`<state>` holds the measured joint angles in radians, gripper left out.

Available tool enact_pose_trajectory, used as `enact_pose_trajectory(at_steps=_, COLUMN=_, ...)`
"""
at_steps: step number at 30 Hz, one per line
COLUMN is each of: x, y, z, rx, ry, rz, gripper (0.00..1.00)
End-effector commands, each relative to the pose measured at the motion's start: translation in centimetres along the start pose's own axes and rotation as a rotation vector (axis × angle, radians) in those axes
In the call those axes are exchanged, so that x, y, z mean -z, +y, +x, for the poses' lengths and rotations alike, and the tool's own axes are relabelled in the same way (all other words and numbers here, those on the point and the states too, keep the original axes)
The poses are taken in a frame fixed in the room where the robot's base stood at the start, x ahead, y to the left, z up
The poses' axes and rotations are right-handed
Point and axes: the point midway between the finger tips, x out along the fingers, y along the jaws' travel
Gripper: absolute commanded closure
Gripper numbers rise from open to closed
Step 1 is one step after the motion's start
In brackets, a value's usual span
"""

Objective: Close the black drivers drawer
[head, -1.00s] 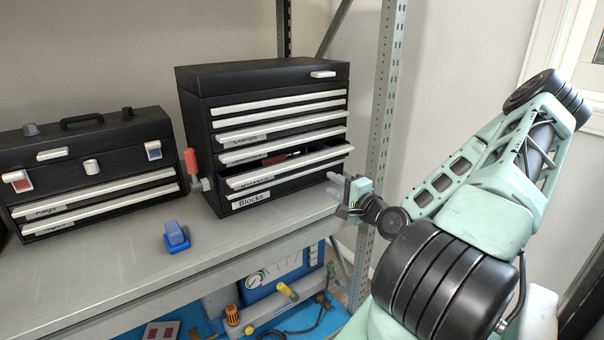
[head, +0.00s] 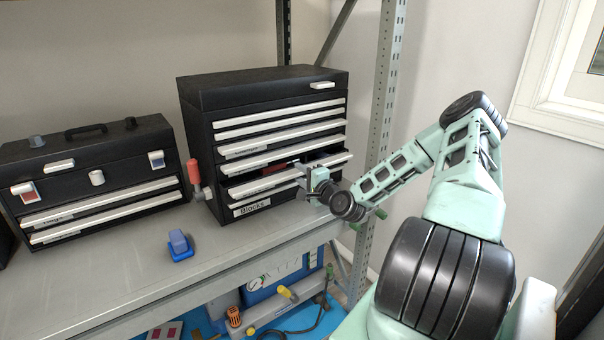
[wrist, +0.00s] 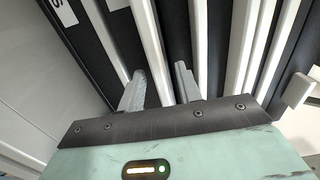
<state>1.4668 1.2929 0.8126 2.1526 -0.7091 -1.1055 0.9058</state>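The tall black tool chest (head: 262,88) stands on the shelf with white drawer handles. Its second drawer from the bottom (head: 262,185) is pulled out a little, and red contents show inside; its label cannot be read, so I cannot confirm it is the drivers drawer. My gripper (head: 300,175) is at the right part of this drawer's front and hides some of it. In the wrist view its two fingers (wrist: 159,88) are apart, with a white handle strip (wrist: 152,40) running between them. I cannot tell whether they touch it.
The bottom drawer, labelled Blocks (head: 252,208), looks shut. A smaller black toolbox (head: 85,150) stands at left. A red-handled tool (head: 193,172) and a blue object (head: 179,245) are on the shelf (head: 110,285). A grey rack post (head: 384,100) stands right of the chest.

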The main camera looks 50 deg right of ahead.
Motion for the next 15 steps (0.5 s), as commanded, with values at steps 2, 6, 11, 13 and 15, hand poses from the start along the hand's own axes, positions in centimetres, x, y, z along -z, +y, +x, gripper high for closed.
enact_pose_trajectory(at_steps=2, x=0.01, y=0.02, z=0.02, rx=0.000, ry=0.000, rz=0.000, gripper=0.65)
enact_pose_trajectory(at_steps=6, x=0.01, y=0.03, z=0.00, rx=0.000, ry=0.000, rz=0.000, gripper=0.71)
enact_pose_trajectory(at_steps=11, x=0.02, y=0.03, z=-0.02, rx=0.000, ry=0.000, rz=0.000, gripper=1.00)
enact_pose_trajectory(at_steps=13, x=0.02, y=0.04, z=-0.02, rx=0.000, ry=0.000, rz=0.000, gripper=1.00)
enact_pose_trajectory(at_steps=15, x=0.02, y=0.11, z=0.14, rx=0.000, ry=0.000, rz=-0.001, gripper=1.00)
